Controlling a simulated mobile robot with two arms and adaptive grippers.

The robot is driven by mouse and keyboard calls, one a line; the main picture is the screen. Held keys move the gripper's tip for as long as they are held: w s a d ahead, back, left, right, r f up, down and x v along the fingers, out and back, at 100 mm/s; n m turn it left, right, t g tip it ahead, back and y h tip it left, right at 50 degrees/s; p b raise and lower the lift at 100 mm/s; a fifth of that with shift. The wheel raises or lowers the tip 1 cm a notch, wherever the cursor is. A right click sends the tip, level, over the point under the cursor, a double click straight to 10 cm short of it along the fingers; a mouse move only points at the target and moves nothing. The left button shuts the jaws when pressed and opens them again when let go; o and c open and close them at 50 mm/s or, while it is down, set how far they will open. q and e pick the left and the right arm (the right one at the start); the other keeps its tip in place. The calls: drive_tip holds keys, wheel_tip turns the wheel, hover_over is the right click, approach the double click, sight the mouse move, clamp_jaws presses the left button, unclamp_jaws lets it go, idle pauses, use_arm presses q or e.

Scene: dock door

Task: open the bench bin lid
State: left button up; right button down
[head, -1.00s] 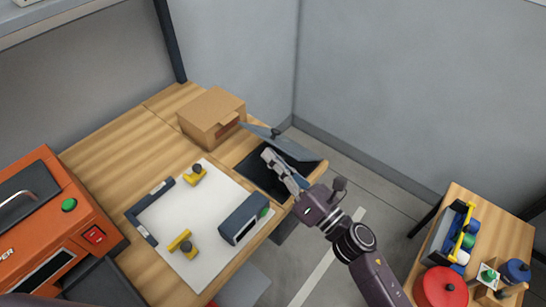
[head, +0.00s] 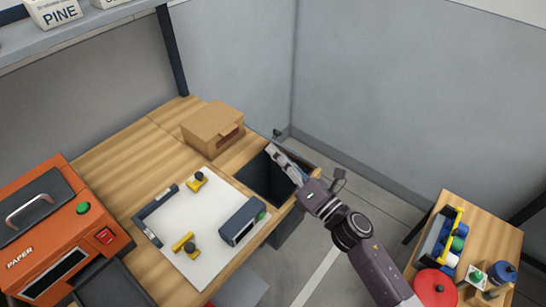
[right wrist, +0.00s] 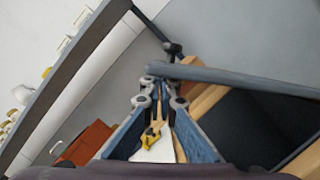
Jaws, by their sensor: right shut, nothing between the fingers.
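The bench bin (head: 262,178) is set into the right end of the wooden bench, and its dark inside shows. Its blue-grey lid (right wrist: 240,77) is raised and seen almost edge-on in the right wrist view. The lid's dark knob (head: 277,133) shows at the far side of the opening in the head view. My right gripper (head: 274,150) is shut and empty, reaching over the bin beside the raised lid. Its fingertips (right wrist: 161,90) appear close to the lid's near end; I cannot tell if they touch. My left gripper is not in view.
A cardboard box (head: 212,127) stands just left of the bin. A white sheet (head: 200,225) with yellow-and-black pieces and a dark block (head: 242,222) lies in front. An orange machine (head: 60,230) is at left. A small table (head: 490,225) with several items stands at right.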

drive_tip(key=w+d+r+m+p, duration=0.1)
drive_tip(key=p, duration=0.1)
drive_tip(key=w+d+r+m+h+p, duration=0.1)
drive_tip(key=w+r+m, duration=0.1)
drive_tip(key=shift+w+r+p, duration=0.15)
drive_tip(key=shift+p, duration=0.25)
drive_tip(key=w+d, duration=0.1)
drive_tip(key=w+d+b, duration=0.1)
drive_tip(key=shift+w+r, duration=0.35)
drive_tip(key=shift+w+d+r+m, duration=0.2)
drive_tip(key=shift+w+d+m, duration=0.3)
drive_tip(key=shift+w+d, duration=0.4)
drive_tip(key=shift+w+d+r+m, duration=0.15)
drive_tip(key=shift+w+d+m, duration=0.4)
drive_tip(key=shift+w, duration=0.6)
drive_tip(key=v, duration=1.2)
